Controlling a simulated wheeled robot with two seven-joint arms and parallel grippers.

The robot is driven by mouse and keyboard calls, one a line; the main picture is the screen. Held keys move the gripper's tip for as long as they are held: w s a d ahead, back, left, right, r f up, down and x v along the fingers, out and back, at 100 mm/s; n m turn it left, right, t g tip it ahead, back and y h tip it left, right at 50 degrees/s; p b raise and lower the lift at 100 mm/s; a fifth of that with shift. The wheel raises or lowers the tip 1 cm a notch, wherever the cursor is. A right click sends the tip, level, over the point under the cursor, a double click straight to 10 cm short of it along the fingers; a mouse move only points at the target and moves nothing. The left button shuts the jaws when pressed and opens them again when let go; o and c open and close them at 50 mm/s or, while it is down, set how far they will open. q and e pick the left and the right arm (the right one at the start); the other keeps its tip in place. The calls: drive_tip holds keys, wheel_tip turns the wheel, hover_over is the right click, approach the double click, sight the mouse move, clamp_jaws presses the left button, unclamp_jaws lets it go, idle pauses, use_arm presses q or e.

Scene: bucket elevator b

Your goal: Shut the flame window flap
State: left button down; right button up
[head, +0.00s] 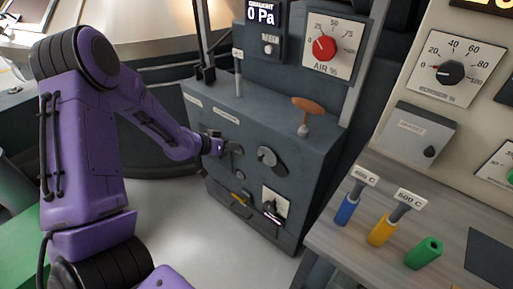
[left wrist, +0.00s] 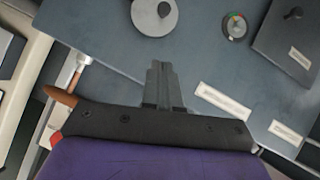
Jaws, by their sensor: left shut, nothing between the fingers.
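A round grey disc (head: 268,158), which looks like the flame window flap, is on the front of the dark grey cabinet (head: 310,150). A darker knob-like piece sits at its edge. It also shows in the left wrist view (left wrist: 149,22), cut by the top edge. I cannot tell how far the flap is open. My left gripper (head: 221,147) is shut and empty, left of the disc, close to the cabinet front and beside a grey curved piece. In the left wrist view its fingertips (left wrist: 160,68) point towards the disc, apart from it. My right gripper is not in view.
An orange-handled lever (head: 306,108) and a slim upright lever (head: 238,70) stand on the cabinet top. Below the disc are a black knob (head: 271,206) and a yellow handle (head: 239,200). A bench (head: 335,235) with blue, yellow and green handles stands right.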

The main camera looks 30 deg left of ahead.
use_arm(q)
approach(262, 155)
drive_tip(key=w+r, duration=0.2)
drive_tip(key=w, duration=0.1)
drive_tip(key=shift+w+d+f, duration=0.15)
drive_tip(key=shift+d+f, duration=0.05)
drive_tip(key=shift+f, duration=0.55)
drive_tip(key=shift+w+d+f, duration=0.15)
drive_tip(key=shift+d+f, duration=0.1)
drive_tip(key=shift+f, duration=0.5)
drive_tip(key=shift+w+d+f, duration=0.15)
drive_tip(key=shift+d+f, duration=0.05)
drive_tip(key=shift+f, duration=0.55)
drive_tip(key=shift+s, duration=0.1)
